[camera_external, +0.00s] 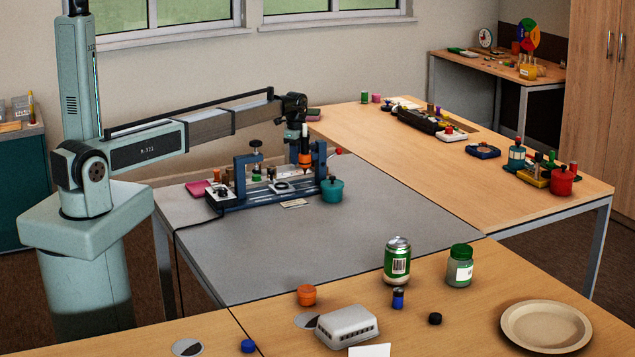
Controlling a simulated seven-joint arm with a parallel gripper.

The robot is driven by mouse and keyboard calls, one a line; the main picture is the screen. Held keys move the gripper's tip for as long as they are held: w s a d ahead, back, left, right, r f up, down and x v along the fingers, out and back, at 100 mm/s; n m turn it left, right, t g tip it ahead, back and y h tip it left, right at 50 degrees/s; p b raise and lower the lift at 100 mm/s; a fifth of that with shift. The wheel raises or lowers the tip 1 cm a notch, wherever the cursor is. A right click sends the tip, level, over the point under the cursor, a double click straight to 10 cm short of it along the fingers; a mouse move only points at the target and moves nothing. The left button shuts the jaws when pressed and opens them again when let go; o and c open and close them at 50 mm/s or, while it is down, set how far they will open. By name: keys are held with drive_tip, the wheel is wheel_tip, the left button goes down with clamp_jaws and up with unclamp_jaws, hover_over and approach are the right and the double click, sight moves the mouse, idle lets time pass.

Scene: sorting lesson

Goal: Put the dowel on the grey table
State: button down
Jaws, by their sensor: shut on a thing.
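The grey table (350,252) is in the middle, with a wide bare top. My gripper (304,157) points down over its far part, at the right end of a blue rack-like fixture (262,194). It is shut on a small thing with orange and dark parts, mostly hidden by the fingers. I cannot tell for sure that this is the dowel, or whether it touches the fixture. A small brown upright peg (217,175) stands at the fixture's left end.
A wooden table with a can (397,261) and a jar (459,266) is in front. The grey table's front half is clear.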

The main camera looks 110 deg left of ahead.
drive_tip(key=shift+f, duration=0.1)
drive_tip(key=c, duration=1.1)
unclamp_jaws()
wheel_tip(320, 180, up, 12)
